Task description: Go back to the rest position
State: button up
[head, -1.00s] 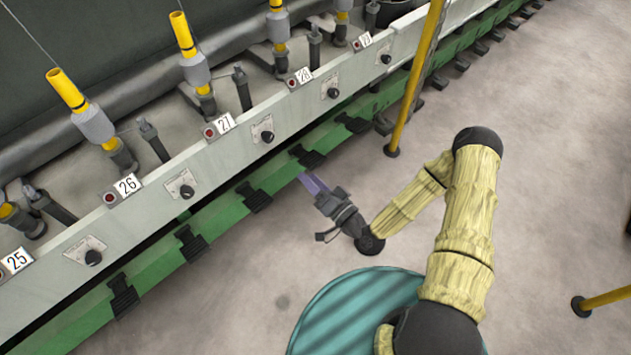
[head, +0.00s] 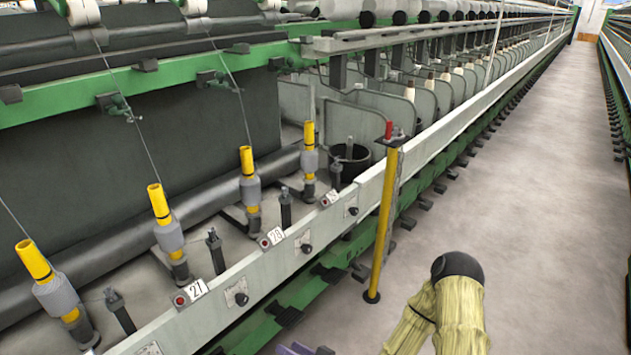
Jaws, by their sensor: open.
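My gripper (head: 296,349) shows only in part at the bottom edge of the head view, with its purple fingers cut off by the frame. It is open, and no object shows between the fingers in the visible part. It is in front of the spinning frame's green lower rail (head: 330,268), to the right of label 27. My arm in its yellowish cover rises at the bottom right, with a dark joint on top.
The spinning frame's pale front rail (head: 245,285) runs from lower left to upper right. Yellow bobbins (head: 167,228) stand behind it. A yellow post (head: 383,225) stands close to my arm. The aisle floor (head: 555,200) to the right is clear.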

jog(key=w+d+r+n+g+h, duration=0.2)
jog(key=d+n+g+h, duration=0.15)
jog(key=d+h, duration=0.55)
jog(key=s+d+r+m+g+h, duration=0.2)
jog(key=s+d+r+m+h, duration=0.25)
jog(key=d+r, duration=0.65)
jog(key=s+r+m+g+p, duration=0.1)
jog(key=s+r+g, duration=0.1)
jog(key=s+r, duration=0.5)
notch_tip(320, 180, up, 30)
jog(key=p, duration=3)
jog(key=shift+w+d, duration=0.2)
jog(key=shift+d, duration=0.1)
jog(key=shift+t, duration=0.25)
